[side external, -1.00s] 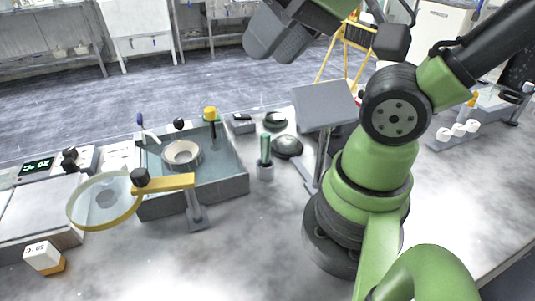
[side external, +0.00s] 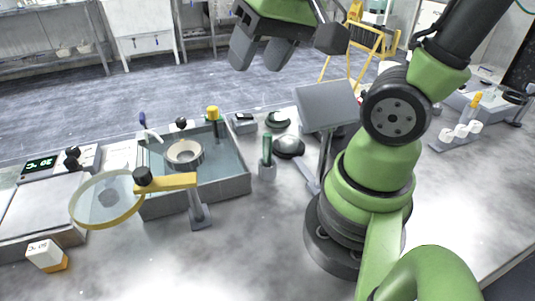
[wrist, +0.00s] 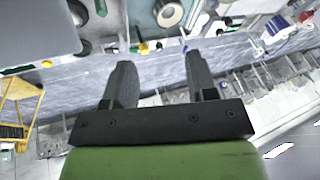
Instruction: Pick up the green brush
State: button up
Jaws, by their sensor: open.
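The green brush (side external: 266,148) stands upright in a small grey holder (side external: 266,172) on the bench, just right of the grey basin, in the side external view. Its lower end is hidden inside the holder. My gripper (side external: 260,54) is open and empty, high above and beyond the bench, well apart from the brush. Its two dark fingers also show spread in the wrist view (wrist: 160,68), with nothing between them.
The grey basin (side external: 233,186) holds a metal ring (side external: 184,153) and a yellow-topped post (side external: 212,114). A yellow-armed magnifier (side external: 165,183) stands in front. Dark round pieces (side external: 289,146) and a grey panel on a stand (side external: 326,105) are right of the brush.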

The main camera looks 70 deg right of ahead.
jog(key=w+d+f+m+g, duration=0.2)
jog(key=w+d+f, duration=0.1)
jog(key=d+f, duration=0.15)
jog(key=m+g, duration=0.1)
jog(key=g, duration=0.2)
send_over(267, 135)
jog(key=shift+h, duration=0.3)
jog(key=f, duration=0.7)
jog(key=shift+w+a, duration=0.1)
jog(key=shift+w, duration=0.3)
jog(key=shift+f, duration=0.25)
notch_tip(267, 135, down, 5)
jog(key=shift+r, duration=0.15)
jog(key=f, duration=0.2)
jog(key=s+f, duration=0.1)
jog(key=f, duration=0.1)
jog(key=shift+w+f, duration=0.1)
jog(key=shift+f, duration=0.5)
grip_shut()
